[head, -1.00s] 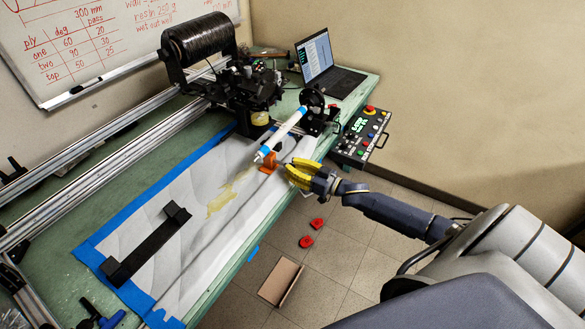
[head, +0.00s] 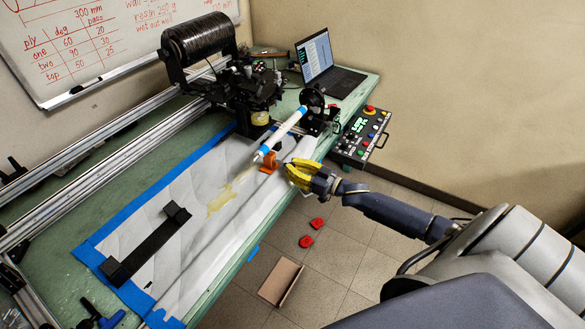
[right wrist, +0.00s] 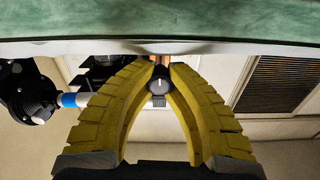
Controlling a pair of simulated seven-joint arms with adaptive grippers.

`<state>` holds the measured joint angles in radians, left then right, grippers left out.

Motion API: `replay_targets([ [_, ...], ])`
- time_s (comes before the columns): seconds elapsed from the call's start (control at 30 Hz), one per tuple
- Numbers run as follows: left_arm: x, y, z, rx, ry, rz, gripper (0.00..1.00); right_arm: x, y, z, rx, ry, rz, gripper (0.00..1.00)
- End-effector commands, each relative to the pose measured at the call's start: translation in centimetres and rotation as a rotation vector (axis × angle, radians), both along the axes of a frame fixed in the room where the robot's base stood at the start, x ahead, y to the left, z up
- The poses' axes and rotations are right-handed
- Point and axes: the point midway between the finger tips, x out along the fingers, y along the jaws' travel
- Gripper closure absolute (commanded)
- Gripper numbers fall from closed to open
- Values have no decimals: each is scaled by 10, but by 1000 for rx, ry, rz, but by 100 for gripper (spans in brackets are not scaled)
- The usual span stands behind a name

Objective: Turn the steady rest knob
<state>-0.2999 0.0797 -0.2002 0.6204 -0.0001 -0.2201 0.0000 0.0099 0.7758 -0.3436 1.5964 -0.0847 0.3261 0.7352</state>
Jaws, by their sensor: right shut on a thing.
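The orange steady rest (head: 269,162) stands on the sheet-covered table by the near end of the white tube (head: 284,132) with blue bands. Its small dark round knob (right wrist: 159,84), with a white pointer line, shows in the right wrist view between my yellow fingertips. My right gripper (head: 291,172) is just right of the steady rest in the head view, over the table's edge. Its fingertips (right wrist: 161,75) are shut on the knob from both sides. In the head view the fingers hide the knob. My left gripper is not in view.
A control box (head: 362,137) with coloured buttons and a laptop (head: 328,70) are at the table's far right. The winding carriage (head: 243,92) stands behind the tube. A black bar (head: 147,247) lies on the sheet. Red pieces (head: 306,241) and an open box (head: 281,281) are on the floor.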

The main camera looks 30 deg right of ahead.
Motion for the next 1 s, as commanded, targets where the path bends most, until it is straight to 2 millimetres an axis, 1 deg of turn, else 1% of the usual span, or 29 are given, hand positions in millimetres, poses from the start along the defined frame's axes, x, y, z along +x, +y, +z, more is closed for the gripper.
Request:
replay_targets([
  [0.27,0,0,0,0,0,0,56,0,0,1,-117,-60,0,100],
  [1.0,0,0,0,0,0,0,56,-1,2,0,-744,-369,0,100],
])
